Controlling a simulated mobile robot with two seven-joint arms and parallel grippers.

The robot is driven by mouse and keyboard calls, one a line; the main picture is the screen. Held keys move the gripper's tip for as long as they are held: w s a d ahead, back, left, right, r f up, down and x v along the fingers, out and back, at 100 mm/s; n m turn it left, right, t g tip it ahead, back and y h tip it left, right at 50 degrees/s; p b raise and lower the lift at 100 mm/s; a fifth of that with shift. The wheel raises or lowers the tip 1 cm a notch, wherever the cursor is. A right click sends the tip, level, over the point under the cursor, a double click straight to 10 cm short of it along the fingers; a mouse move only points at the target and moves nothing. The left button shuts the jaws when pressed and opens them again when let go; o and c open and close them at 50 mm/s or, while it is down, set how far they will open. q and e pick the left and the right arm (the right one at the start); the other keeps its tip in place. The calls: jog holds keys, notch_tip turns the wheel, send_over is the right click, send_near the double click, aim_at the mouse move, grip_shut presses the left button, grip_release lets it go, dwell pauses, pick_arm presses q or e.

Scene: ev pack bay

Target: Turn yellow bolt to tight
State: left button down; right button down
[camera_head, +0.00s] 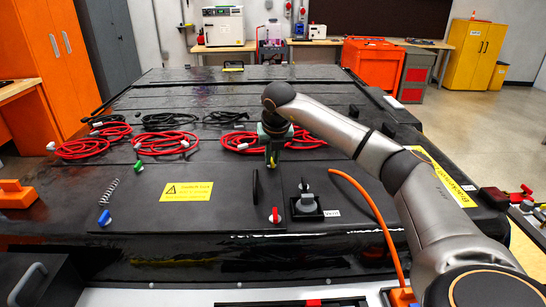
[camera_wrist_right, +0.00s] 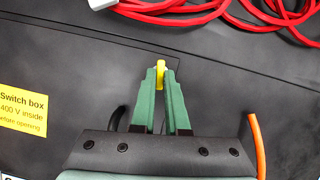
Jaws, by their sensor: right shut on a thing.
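The yellow bolt (camera_wrist_right: 160,72) shows in the right wrist view as a small yellow piece between the tips of my green fingers. My right gripper (camera_wrist_right: 161,82) is shut on it, with the fingers on either side. In the head view my right gripper (camera_head: 271,158) points down at the black pack lid, right of the yellow warning label. The fingers hide most of the bolt, and I cannot tell how far it is turned. My left gripper is not in view.
Coiled red cables (camera_head: 166,143) lie across the lid behind and beside the gripper. A yellow warning label (camera_head: 187,191), a blue-tipped spring (camera_head: 106,205) and a black knob (camera_head: 306,203) are nearer the front. An orange cable (camera_head: 374,207) rises at the right. Bare lid surrounds the bolt.

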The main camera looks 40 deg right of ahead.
jog(key=shift+m+h, duration=0.3)
jog(key=shift+m, duration=0.5)
jog(key=shift+g, duration=0.3)
jog(key=c, duration=0.9)
grip_release()
jog(key=b+v, duration=0.1)
jog(key=v, duration=1.1)
jog(key=shift+a+r+b, duration=0.15)
jog(key=shift+r+b, duration=0.05)
jog(key=shift+b, duration=0.1)
jog(key=shift+s, duration=0.1)
